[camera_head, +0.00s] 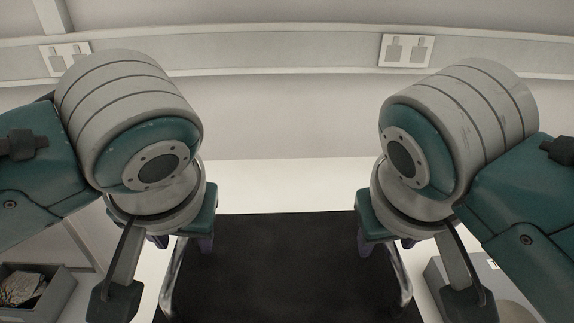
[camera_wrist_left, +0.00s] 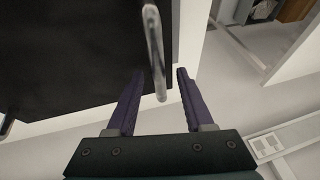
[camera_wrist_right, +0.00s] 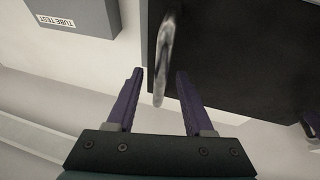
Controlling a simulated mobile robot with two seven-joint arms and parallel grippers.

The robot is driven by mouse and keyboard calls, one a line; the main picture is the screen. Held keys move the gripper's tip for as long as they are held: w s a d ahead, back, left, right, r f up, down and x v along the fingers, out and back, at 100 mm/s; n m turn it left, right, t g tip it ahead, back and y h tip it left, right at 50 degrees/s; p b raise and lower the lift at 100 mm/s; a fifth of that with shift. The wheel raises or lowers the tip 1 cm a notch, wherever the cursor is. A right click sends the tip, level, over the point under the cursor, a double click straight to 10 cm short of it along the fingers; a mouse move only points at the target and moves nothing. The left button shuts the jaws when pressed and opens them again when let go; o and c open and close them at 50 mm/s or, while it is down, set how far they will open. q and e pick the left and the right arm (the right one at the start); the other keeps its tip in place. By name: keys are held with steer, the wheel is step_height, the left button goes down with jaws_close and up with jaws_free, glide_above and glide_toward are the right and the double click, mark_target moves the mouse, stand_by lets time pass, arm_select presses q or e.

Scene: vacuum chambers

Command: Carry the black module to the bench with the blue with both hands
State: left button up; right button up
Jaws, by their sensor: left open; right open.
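The black module (camera_head: 290,265) lies flat on a white surface between my two arms in the head view. A metal loop handle stands at its left side (camera_head: 172,278) and another at its right side (camera_head: 398,275). My left gripper (camera_wrist_left: 155,72) is open, with the left handle (camera_wrist_left: 155,50) between its purple fingers in the left wrist view. My right gripper (camera_wrist_right: 158,72) is open, with the right handle (camera_wrist_right: 164,60) between its fingers in the right wrist view. Whether any finger touches a handle I cannot tell. My wrists hide most of the fingers in the head view.
A grey box labelled "TUBE TEST" (camera_wrist_right: 80,14) stands beside the module in the right wrist view. A grey bin (camera_head: 45,290) with something inside is at the lower left. A wall with sockets (camera_head: 406,50) is behind. No blue marking is identifiable.

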arm_select(q)
steer(key=shift+f, duration=0.15)
arm_select(e)
steer(key=shift+f, duration=0.15)
arm_select(q)
jaws_close()
arm_select(e)
jaws_close()
stand_by(1.1)
